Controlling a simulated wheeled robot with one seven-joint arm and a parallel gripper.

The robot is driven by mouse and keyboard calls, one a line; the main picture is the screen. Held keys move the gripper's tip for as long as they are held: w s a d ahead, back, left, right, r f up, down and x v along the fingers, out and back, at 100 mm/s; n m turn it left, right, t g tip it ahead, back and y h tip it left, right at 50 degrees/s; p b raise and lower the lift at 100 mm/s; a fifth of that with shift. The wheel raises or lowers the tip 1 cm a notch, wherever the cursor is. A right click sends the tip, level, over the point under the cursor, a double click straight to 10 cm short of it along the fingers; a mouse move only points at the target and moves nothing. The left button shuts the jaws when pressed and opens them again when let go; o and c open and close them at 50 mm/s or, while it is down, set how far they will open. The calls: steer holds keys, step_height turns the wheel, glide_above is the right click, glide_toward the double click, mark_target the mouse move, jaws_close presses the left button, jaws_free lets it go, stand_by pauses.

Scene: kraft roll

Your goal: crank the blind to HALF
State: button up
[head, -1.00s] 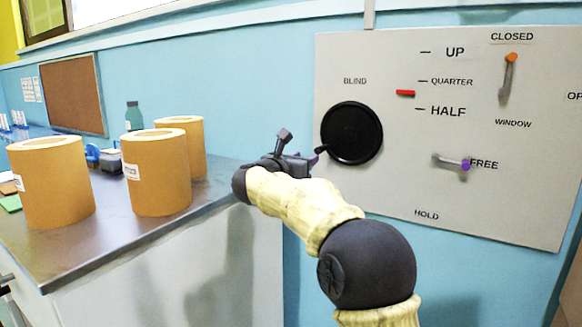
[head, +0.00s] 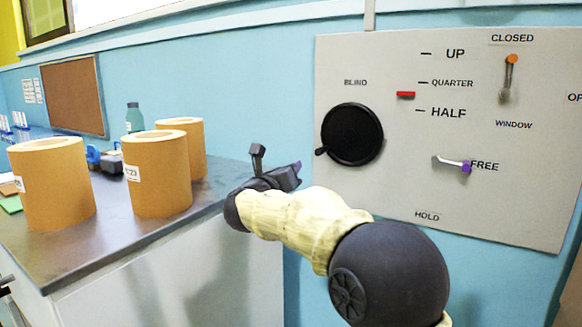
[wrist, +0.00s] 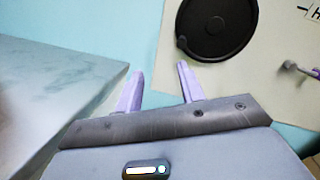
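The black round blind crank (head: 353,136) is on the grey panel, its small knob (head: 320,151) at the lower left rim. The crank also shows in the wrist view (wrist: 218,28). The red blind marker (head: 405,95) sits between QUARTER and HALF, nearer QUARTER. The purple-tipped lever (head: 465,167) points at FREE. My gripper (head: 298,167) is left of and below the crank, apart from the knob. In the wrist view my gripper (wrist: 160,70) has its two purple fingers spread with nothing between them.
The window lever (head: 509,75) has its orange tip up at CLOSED. A dark-topped counter (head: 130,240) left of my arm carries several brown kraft rolls (head: 157,175) and a teal bottle (head: 134,117). The counter's edge is close to my gripper.

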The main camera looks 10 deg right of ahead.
steer(key=s+a+f+n+g+y, duration=0.15)
steer(key=s+f+n+y, duration=0.3)
steer(key=f+n, duration=0.6)
steer(key=s+f+n+g+y, duration=0.2)
steer(key=s+f+n+y, duration=0.25)
steer(key=f+n, duration=0.6)
steer(key=s+d+f+n+g, duration=0.2)
steer(key=s+f+n, duration=0.3)
steer(key=s, duration=0.3)
steer(key=s+d+f+n+g, duration=0.2)
steer(key=s+f+n+g, duration=0.2)
steer(key=s, duration=0.4)
steer(key=s+d+f+n+g, duration=0.3)
steer(key=s+f+n+g, duration=0.1)
steer(key=s+n, duration=0.3)
steer(key=shift+s+f, duration=0.65)
steer(key=shift+f, duration=0.2)
steer(key=shift+d, duration=0.15)
